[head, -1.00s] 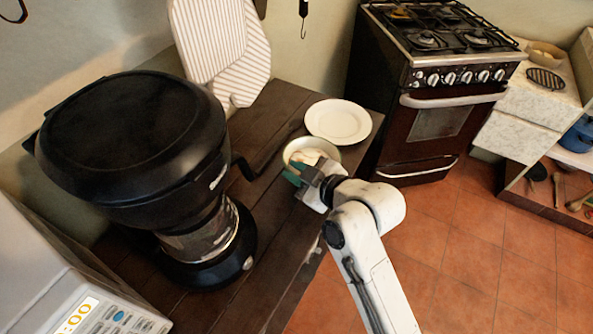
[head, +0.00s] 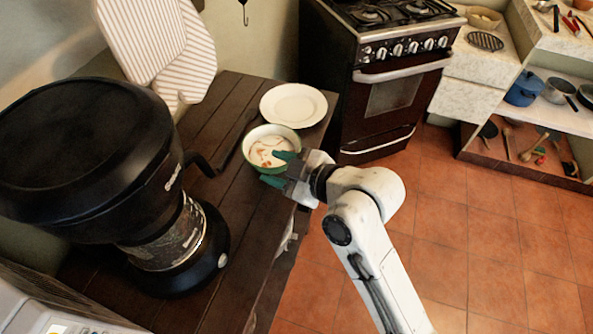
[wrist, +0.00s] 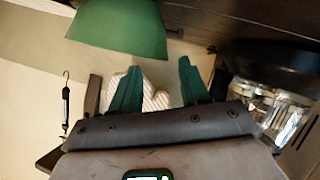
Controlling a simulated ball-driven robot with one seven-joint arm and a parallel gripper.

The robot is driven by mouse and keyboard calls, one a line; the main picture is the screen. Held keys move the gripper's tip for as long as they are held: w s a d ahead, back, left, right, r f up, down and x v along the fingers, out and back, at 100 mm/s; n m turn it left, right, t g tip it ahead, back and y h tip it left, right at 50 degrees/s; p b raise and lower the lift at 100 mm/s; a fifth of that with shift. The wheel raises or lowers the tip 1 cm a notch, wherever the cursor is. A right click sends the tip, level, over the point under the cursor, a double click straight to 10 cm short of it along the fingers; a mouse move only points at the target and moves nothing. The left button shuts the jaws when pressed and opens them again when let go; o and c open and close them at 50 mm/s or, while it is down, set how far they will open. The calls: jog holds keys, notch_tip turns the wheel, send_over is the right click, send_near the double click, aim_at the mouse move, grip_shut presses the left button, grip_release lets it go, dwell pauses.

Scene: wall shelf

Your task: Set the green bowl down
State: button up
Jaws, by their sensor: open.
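The green bowl (head: 258,160), pale inside with reddish marks, appears to rest upright on the dark wooden counter in the head view. It sits just in front of a white plate (head: 293,104). My gripper (head: 278,168) is at the bowl's near right side, its two green fingers spread apart with nothing between them. In the wrist view the bowl's green outer side (wrist: 118,30) shows at the top, beyond the open fingers (wrist: 157,88). One fingertip overlaps the bowl's rim in the head view; I cannot tell whether it touches.
A large black coffee grinder (head: 90,160) stands on the counter (head: 222,235) to the left. A stove (head: 385,85) stands beyond the plate. Open tiled floor (head: 470,230) lies to the right.

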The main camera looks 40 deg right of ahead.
jog(key=v, duration=0.6)
jog(key=s+d+f+m+g+h, duration=0.2)
jog(key=s+d+f+m+g, duration=0.1)
jog(key=s+f, duration=0.6)
jog(key=s+d+f+m+g+h, duration=0.2)
jog(key=s+d+f+m+g, duration=0.1)
jog(key=s+f+m+g, duration=0.3)
jog(key=s+f+g, duration=0.2)
jog(key=s+f, duration=0.2)
jog(key=s, duration=0.1)
jog(key=shift+s+f+g+h, duration=0.2)
jog(key=shift+f+g+h, duration=0.05)
jog(key=shift+g+h, duration=0.05)
